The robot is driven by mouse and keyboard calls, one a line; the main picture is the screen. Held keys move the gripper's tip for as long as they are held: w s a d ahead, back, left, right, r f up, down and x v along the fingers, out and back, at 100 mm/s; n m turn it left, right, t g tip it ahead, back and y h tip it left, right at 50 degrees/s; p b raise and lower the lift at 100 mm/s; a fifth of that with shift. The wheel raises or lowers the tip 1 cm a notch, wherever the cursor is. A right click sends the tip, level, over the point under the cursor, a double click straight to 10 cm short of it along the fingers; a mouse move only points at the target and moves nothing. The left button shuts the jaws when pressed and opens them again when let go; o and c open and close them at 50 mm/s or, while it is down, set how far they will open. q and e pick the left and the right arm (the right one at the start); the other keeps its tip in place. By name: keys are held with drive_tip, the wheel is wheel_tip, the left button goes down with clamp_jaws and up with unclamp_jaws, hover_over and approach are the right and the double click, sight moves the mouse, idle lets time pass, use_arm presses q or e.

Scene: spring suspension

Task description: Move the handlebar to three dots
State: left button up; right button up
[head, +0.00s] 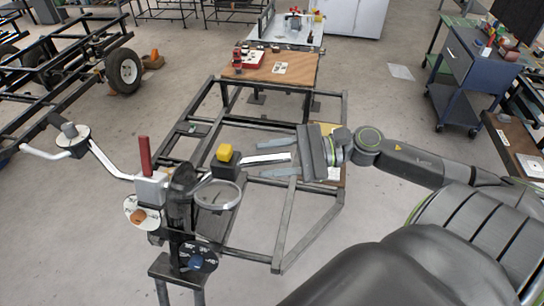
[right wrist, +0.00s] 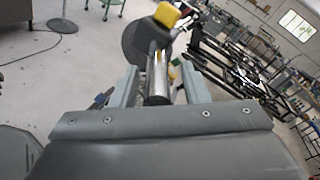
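The handlebar (head: 110,168) is a pale bent bar on a post-like stand. Its left end reaches far left, and its right straight part (head: 265,158) points at my right gripper. My right gripper (head: 277,158) has its fingers on either side of this bar end. In the right wrist view the silver bar (right wrist: 158,78) lies between the spread fingers, with visible gaps, so it looks open around the bar. A dial plate with an orange knob (head: 138,216) and a dark dial with a blue knob (head: 198,259) sit on the stand. I cannot make out three dots. My left gripper is not in view.
On the stand are a red upright grip (head: 145,155), a yellow cap (head: 224,153) on a black block, and a metal ring (head: 217,196). A dark steel frame (head: 285,235) lies behind and below. A blue cart (head: 465,80) stands at right.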

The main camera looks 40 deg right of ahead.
drive_tip(key=shift+s+a, duration=0.1)
idle(0.3)
drive_tip(key=shift+s+d, duration=0.2)
drive_tip(key=shift+d, duration=0.15)
drive_tip(key=shift+p+v, duration=0.7)
drive_tip(key=shift+v, duration=0.4)
drive_tip(key=p+v, duration=0.7)
drive_tip(key=v, duration=0.7)
drive_tip(key=shift+d, duration=0.25)
